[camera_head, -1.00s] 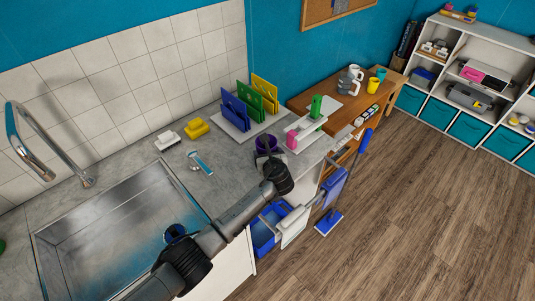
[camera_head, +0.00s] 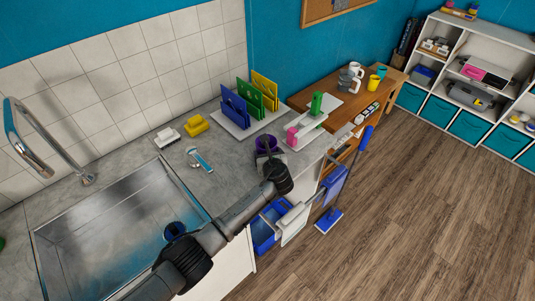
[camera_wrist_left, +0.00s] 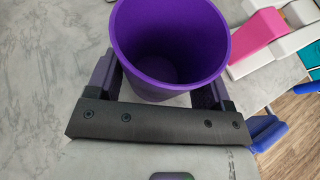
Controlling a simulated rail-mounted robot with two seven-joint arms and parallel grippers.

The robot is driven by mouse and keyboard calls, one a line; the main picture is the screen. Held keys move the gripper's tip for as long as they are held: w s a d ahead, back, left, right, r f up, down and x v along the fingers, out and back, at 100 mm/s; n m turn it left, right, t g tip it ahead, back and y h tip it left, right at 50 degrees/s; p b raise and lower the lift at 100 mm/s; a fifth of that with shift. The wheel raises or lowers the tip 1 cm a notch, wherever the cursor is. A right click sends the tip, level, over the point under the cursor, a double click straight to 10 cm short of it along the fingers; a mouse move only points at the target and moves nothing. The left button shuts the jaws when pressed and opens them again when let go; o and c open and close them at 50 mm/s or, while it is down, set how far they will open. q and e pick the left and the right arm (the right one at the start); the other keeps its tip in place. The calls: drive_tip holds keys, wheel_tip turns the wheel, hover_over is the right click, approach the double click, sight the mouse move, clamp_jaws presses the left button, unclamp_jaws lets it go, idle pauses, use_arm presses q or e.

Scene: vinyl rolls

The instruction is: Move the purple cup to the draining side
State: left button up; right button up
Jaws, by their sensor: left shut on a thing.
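The purple cup (camera_head: 266,144) is upright at the right part of the grey counter (camera_head: 222,178), in front of the coloured boards. My left gripper (camera_head: 268,156) is shut on the cup, with one finger on each side of it. In the left wrist view the purple cup (camera_wrist_left: 168,45) is seen from above, its inside empty, between the two fingers. I cannot tell whether its base touches the counter. My right gripper is not in view.
The steel sink (camera_head: 115,230) lies left. Blue, green and yellow boards stand in a white rack (camera_head: 246,128) behind the cup. A white stepped stand (camera_head: 306,131) with pink and green items is close right. A scrubbing brush (camera_head: 200,158) and yellow sponge (camera_head: 196,125) lie left.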

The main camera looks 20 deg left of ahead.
use_arm(q)
drive_tip(key=shift+f, duration=0.25)
drive_tip(key=shift+f, duration=0.15)
idle(0.4)
drive_tip(key=o, duration=0.9)
drive_tip(key=shift+c, duration=0.2)
drive_tip(key=shift+o, duration=0.8)
